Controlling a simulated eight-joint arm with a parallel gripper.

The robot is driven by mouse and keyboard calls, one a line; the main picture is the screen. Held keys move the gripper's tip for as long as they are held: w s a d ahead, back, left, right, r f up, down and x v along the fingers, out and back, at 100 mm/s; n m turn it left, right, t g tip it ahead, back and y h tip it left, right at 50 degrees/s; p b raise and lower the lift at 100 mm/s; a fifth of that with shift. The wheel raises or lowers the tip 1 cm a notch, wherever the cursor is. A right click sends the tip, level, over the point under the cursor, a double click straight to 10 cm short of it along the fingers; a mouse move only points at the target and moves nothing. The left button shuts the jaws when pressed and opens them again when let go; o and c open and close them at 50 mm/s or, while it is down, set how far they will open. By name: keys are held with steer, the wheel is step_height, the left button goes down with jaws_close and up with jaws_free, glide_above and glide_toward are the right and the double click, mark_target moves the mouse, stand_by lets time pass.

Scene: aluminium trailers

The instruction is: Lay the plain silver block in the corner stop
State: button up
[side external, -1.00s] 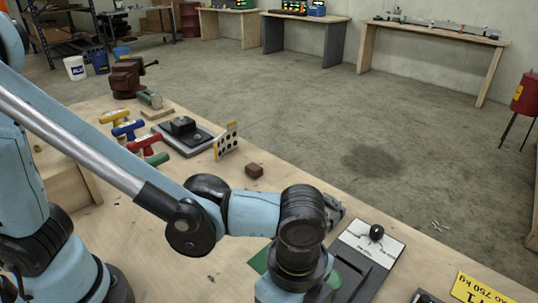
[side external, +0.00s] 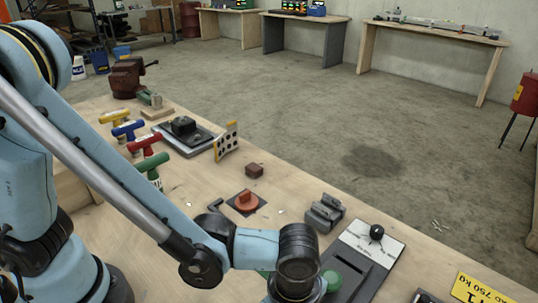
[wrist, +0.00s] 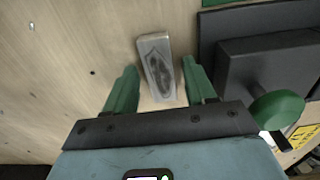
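In the wrist view a silver block (wrist: 156,66) with a dark marking on its top face lies on the wooden bench. My gripper (wrist: 161,86) is open, its two green fingers apart, with the block's near end between them. In the side view the gripper and this block are hidden by my arm or out of frame. A small black L-shaped piece (side external: 262,206) by a dark plate with a red round part may be the corner stop; I cannot tell for sure.
A dark raised fixture (wrist: 262,70) with a green knob (wrist: 277,108) stands close to the right of the block. A grey slotted block (side external: 325,213), a white-and-dark panel with a black knob (side external: 376,232) and a reddish-brown block (side external: 254,170) stand on the bench. Bare wood lies left of the silver block.

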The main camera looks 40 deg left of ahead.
jaws_close()
steer(key=shift+r, duration=0.15)
step_height(320, 180, up, 9)
steer(key=w+a+r+n, duration=0.35)
steer(key=a+n, duration=0.25)
steer(key=a, duration=0.3)
steer(key=w+a+r+n, duration=0.2)
steer(key=w+a+n, duration=0.3)
steer(key=a, duration=0.4)
steer(key=w+a+r+n, duration=0.2)
steer(key=a+r+n, duration=0.1)
steer(key=a+n, duration=0.5)
steer(key=shift+w+a+f+m, duration=0.15)
steer(key=shift+a+f+m, duration=0.3)
steer(key=shift+f+m, duration=2.5)
steer(key=shift+w+a+f+m, duration=0.15)
steer(key=shift+a+f+m, duration=0.25)
steer(key=shift+f+m, duration=2.6)
steer(key=shift+w+a+f+m, duration=0.15)
steer(key=shift+a+f+m, duration=0.3)
steer(key=shift+f+m, duration=2.5)
